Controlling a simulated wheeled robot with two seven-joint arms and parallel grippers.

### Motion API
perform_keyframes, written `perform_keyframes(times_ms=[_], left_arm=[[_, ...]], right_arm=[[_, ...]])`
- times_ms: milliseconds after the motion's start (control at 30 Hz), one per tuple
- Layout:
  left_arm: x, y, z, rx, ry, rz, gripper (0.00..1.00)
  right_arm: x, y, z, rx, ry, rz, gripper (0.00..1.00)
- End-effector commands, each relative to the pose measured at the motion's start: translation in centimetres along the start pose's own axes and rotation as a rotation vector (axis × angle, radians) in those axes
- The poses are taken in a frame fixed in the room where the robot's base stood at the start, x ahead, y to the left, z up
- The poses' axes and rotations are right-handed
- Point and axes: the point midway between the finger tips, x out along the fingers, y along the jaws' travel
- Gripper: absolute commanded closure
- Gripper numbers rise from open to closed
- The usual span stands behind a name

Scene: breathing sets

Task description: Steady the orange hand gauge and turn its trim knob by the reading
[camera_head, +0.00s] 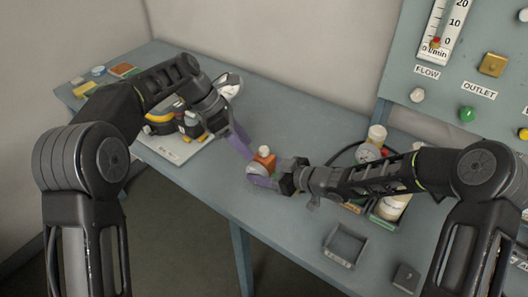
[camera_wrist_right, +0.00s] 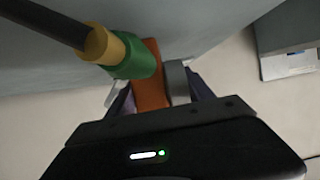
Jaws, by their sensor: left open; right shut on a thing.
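The orange hand gauge (camera_head: 266,160) is near the front edge of the bench, with a pale round face (camera_head: 257,169) towards me and a small whitish knob (camera_head: 264,149) on top. The reading is too small to make out. My right gripper (camera_head: 264,180) is shut on the gauge from the right. In the right wrist view the orange body (camera_wrist_right: 151,88) sits between the purple fingers, beside a green and yellow hose fitting (camera_wrist_right: 130,63). My left gripper (camera_head: 243,146) is open, just left of and above the gauge; I cannot tell whether it touches.
A dark tray (camera_head: 345,246) lies empty at the front right. A flow panel (camera_head: 460,70) rises at the right. A white board with yellow and black gear (camera_head: 172,152) lies left.

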Motion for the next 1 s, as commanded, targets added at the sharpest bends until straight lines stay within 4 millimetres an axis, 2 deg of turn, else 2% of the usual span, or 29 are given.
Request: perform_keyframes(times_ms=[33, 100, 200, 333, 433, 600, 767, 1000], left_arm=[[1.0, 0.1, -1.6, 0.004, -0.056, -0.036, 0.52], [2.1, 0.1, -3.0, 0.036, -0.157, -0.075, 0.52], [3.2, 0.2, -4.7, 0.080, -0.327, -0.101, 0.52], [4.0, 0.1, -6.0, 0.101, -0.569, -0.096, 0.52], [3.6, 0.3, -6.5, 0.101, -0.741, -0.058, 0.52], [1.7, 1.0, -7.4, 0.102, -0.948, 0.033, 0.52], [0.5, 1.4, -7.8, 0.106, -1.028, 0.085, 0.52], [0.3, 1.4, -7.8, 0.108, -1.037, 0.092, 0.52]], right_arm=[[0.0, 0.0, 0.0, 0.000, 0.001, 0.001, 1.00], [0.0, 0.0, 0.0, 0.000, 0.001, 0.001, 1.00], [0.0, 0.0, 0.0, 0.000, 0.001, 0.001, 1.00], [0.0, 0.0, 0.0, 0.000, 0.001, 0.001, 1.00], [0.0, 0.0, 0.0, 0.000, 0.001, 0.000, 1.00], [0.0, 0.0, 0.0, 0.000, 0.001, 0.000, 1.00], [0.0, 0.0, 0.0, 0.000, 0.001, 0.000, 1.00], [0.0, 0.0, 0.0, 0.000, 0.001, 0.000, 1.00]])
